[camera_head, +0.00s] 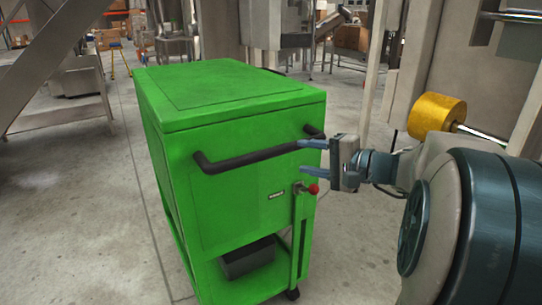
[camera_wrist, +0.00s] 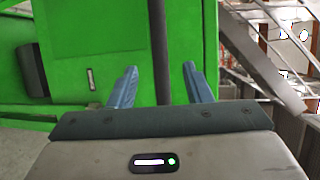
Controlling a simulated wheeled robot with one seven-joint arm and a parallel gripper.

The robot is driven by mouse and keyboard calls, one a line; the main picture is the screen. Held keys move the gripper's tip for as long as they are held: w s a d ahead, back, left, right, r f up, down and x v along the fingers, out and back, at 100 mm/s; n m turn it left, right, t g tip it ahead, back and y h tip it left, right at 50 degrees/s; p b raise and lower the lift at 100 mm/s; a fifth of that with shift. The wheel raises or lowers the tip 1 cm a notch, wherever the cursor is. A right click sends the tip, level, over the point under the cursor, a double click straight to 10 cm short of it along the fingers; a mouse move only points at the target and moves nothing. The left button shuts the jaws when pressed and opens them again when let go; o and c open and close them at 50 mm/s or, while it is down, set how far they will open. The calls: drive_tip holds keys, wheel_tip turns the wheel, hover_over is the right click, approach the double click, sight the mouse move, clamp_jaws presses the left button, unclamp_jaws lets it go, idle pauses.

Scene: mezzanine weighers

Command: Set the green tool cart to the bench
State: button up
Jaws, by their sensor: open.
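The green tool cart (camera_head: 225,115) stands upright on the concrete floor in the middle of the head view. A black bar handle (camera_head: 255,157) runs across its upper front. A red-knobbed lever (camera_head: 313,189) sits below the handle's right end. My gripper (camera_head: 312,157) is at the right end of the handle, its blue fingers pointing left. In the wrist view my gripper (camera_wrist: 157,88) is open, with the black handle (camera_wrist: 158,50) showing between its two fingers. The green cart body (camera_wrist: 95,35) fills the left of that view. I cannot tell whether a finger touches the handle.
A dark box (camera_head: 248,258) lies on the cart's lower shelf. Metal stairs (camera_head: 50,60) stand at the left. A yellow cylinder (camera_head: 437,112) and grey machine housings are at the right. The floor left of the cart (camera_head: 60,200) is clear. A bench cannot be made out with certainty.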

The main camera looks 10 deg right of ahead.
sight(277, 153)
drive_tip(key=b+x, duration=0.1)
drive_tip(key=x, duration=0.9)
drive_tip(key=shift+w+a, duration=0.3)
clamp_jaws()
drive_tip(key=shift+f, duration=0.1)
